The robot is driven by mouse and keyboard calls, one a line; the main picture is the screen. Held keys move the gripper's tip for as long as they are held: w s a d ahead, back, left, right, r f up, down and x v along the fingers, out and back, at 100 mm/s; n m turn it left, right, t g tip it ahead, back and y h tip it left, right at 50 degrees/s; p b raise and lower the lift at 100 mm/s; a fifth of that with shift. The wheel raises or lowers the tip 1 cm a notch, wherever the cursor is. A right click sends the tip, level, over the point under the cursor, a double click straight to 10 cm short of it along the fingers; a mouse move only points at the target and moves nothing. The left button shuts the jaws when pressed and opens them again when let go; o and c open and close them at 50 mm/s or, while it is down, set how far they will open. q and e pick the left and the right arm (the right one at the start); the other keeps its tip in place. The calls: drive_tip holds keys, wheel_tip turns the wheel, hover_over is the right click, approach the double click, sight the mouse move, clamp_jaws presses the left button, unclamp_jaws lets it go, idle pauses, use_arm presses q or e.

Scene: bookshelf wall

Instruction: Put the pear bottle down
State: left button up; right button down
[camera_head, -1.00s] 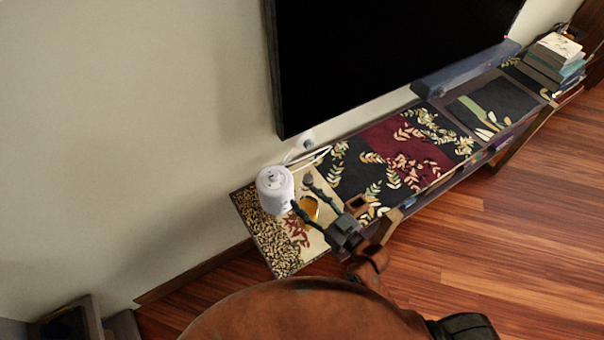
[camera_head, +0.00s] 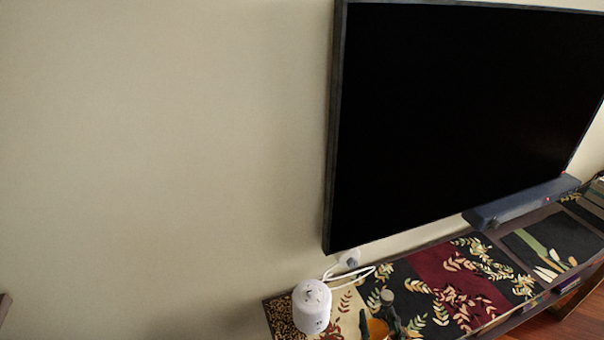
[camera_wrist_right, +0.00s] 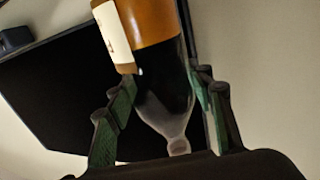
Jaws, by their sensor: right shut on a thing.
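The pear bottle (camera_head: 378,328) shows in the head view as a small orange patch at the bottom edge, over the patterned shelf top; most of it is cut off. In the right wrist view the bottle (camera_wrist_right: 153,22) has an orange-brown band, a white label and a clear end towards the palm. My right gripper (camera_head: 379,313) has its fingers on both sides of the bottle and is shut on it; the fingers also show in the wrist view (camera_wrist_right: 165,80). Whether the bottle touches the shelf cannot be told. My left gripper is not in view.
The low shelf (camera_head: 425,272) carries dark, red and cream leaf patterns. A white cylindrical device (camera_head: 312,308) with a cable stands just left of the bottle. A large black screen (camera_head: 460,120) hangs above, and a soundbar (camera_head: 522,202) lies at the back right.

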sight(383, 339)
drive_tip(key=shift+s+d+r+m+h, duration=0.3)
drive_tip(key=shift+d+r+h, duration=0.1)
drive_tip(key=shift+r+h, duration=0.2)
drive_tip(key=shift+s+d+f, duration=0.1)
drive_tip(key=shift+d+f, duration=0.05)
drive_tip(key=shift+d, duration=0.05)
drive_tip(key=s+f, duration=0.4)
drive_tip(key=f, duration=0.1)
drive_tip(key=shift+s+a+f, duration=0.1)
drive_tip(key=shift+a+f, duration=0.05)
